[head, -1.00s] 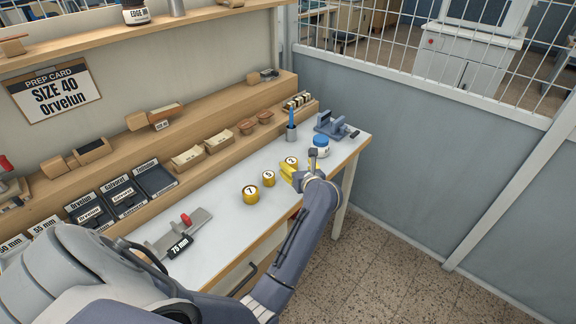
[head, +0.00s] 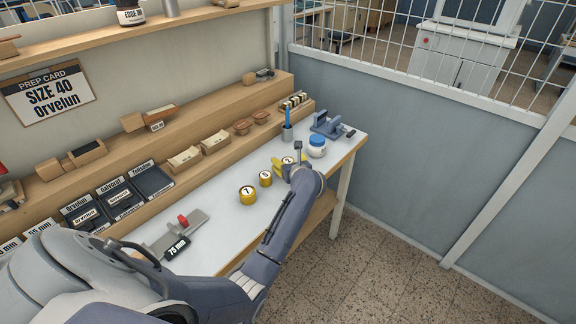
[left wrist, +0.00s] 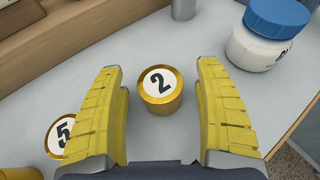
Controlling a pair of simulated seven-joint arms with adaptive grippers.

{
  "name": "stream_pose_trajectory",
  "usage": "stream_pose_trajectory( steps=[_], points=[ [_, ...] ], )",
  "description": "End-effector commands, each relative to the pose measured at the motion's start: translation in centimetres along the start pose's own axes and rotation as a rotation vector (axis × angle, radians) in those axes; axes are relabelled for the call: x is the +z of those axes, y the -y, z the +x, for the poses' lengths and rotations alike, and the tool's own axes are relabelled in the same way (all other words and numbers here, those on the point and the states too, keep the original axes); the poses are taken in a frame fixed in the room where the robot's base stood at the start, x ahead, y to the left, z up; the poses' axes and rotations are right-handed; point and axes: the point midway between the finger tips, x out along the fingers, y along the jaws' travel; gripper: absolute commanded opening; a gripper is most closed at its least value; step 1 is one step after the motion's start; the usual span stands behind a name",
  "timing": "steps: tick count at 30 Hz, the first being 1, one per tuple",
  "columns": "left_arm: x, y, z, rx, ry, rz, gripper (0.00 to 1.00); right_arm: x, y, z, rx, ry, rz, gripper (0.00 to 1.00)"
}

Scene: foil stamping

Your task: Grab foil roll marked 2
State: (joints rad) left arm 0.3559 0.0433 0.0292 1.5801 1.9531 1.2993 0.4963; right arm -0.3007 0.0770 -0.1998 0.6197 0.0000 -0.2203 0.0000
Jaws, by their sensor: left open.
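The foil roll marked 2 (left wrist: 160,90) is a short gold cylinder with a white label, standing upright on the bench. In the left wrist view it sits between the fingers of my left gripper (left wrist: 162,110), nearer their tips, with a gap on each side. The gripper is open, with yellow ribbed finger pads. In the head view the roll (head: 288,160) is partly hidden by my yellow-fingered left gripper (head: 281,163). My right gripper is not in view.
Another gold roll (head: 247,195) stands nearer on the bench. A blue-lidded white jar (left wrist: 262,38) stands right of roll 2. A stepped wooden shelf (head: 214,128) runs behind the bench.

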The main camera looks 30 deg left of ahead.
Motion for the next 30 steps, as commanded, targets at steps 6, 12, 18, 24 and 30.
stream_pose_trajectory(
  steps=[6,12,18,24,30],
  points=[
    [0.01,0.01,0.01,0.000,0.000,0.000,0.72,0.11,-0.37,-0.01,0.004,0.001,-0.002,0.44],
    [0.00,0.01,0.00,0.000,0.000,0.000,0.48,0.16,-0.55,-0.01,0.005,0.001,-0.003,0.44],
    [-0.01,0.01,-0.01,0.000,0.000,0.000,0.25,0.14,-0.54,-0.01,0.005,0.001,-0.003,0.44],
    [0.00,0.01,-0.01,0.000,0.000,0.000,0.12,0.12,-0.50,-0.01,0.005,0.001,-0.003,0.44],
    [0.01,0.01,-0.02,0.000,0.000,0.000,0.12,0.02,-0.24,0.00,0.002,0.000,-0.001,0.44]
  ],
)
